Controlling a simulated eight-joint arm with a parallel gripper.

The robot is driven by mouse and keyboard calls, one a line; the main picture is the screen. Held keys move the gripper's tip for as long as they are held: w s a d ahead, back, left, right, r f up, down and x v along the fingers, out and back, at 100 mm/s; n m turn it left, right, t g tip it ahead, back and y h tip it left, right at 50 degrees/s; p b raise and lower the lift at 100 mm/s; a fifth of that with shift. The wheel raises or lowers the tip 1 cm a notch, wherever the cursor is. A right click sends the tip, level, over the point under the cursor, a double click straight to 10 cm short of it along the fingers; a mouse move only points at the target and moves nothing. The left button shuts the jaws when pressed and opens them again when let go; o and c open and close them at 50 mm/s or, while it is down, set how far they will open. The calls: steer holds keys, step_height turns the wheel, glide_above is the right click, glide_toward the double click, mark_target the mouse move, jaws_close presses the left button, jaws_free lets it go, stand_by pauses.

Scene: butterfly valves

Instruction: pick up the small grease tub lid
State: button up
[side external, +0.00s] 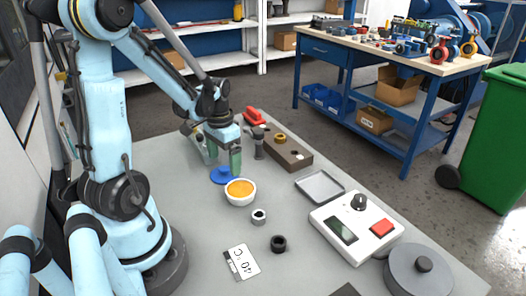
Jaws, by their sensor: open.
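A small round blue lid (221,177) with a raised knob lies flat on the grey table. It sits just behind a white tub (240,197) filled with orange grease, and is off the tub. My gripper (222,161) is open, fingers pointing down, just above and behind the lid. Its green-tipped fingers are apart with nothing seen between them. From this view I cannot tell whether a finger touches the lid.
A brown block (289,155) with round inserts, a dark upright part (258,148) and a red-handled item (255,117) stand behind. Two small rings (259,217) (278,243), a metal tray (319,186) and a white scale (356,225) lie nearer and right.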

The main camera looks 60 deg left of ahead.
mark_target(224, 172)
steer(key=shift+f, duration=1.35)
steer(key=c, duration=0.8)
